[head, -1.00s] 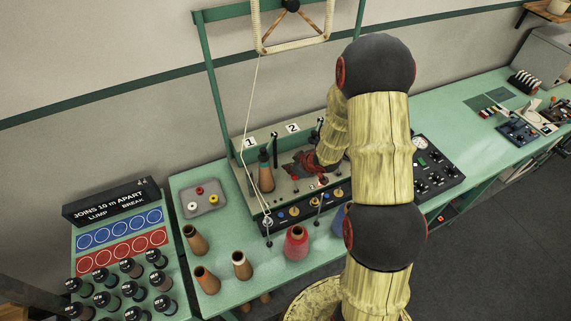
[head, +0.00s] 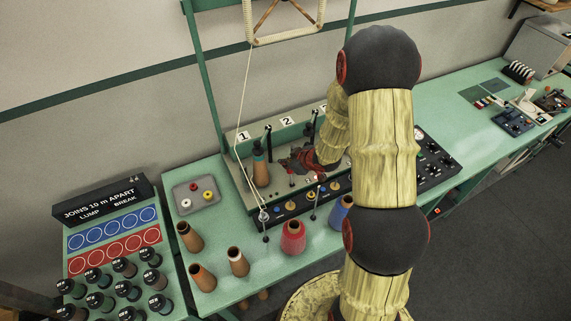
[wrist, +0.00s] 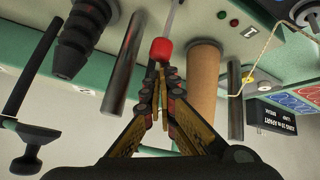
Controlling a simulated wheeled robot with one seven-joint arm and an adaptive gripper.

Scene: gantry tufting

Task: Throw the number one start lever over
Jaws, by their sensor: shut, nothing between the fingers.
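The start lever, a metal rod with a red knob (wrist: 162,48), stands just beyond my fingertips in the wrist view. A small red knob (head: 291,171) also shows beside my gripper in the head view. My gripper (wrist: 158,72) is shut and empty, its tips pointing at the knob; I cannot tell whether they touch it. A panel marked 1 (wrist: 250,32) with a red and a green light is near the lever. In the head view my gripper (head: 301,160) is at the machine bed, its tips hard to make out.
A brown cone (wrist: 204,80) stands close to the right of my fingers in the wrist view, with dark posts (wrist: 124,62) around. A thread (head: 243,110) runs down to the machine's front. Loose cones, including a red one (head: 293,238), stand on the green bench (head: 215,225).

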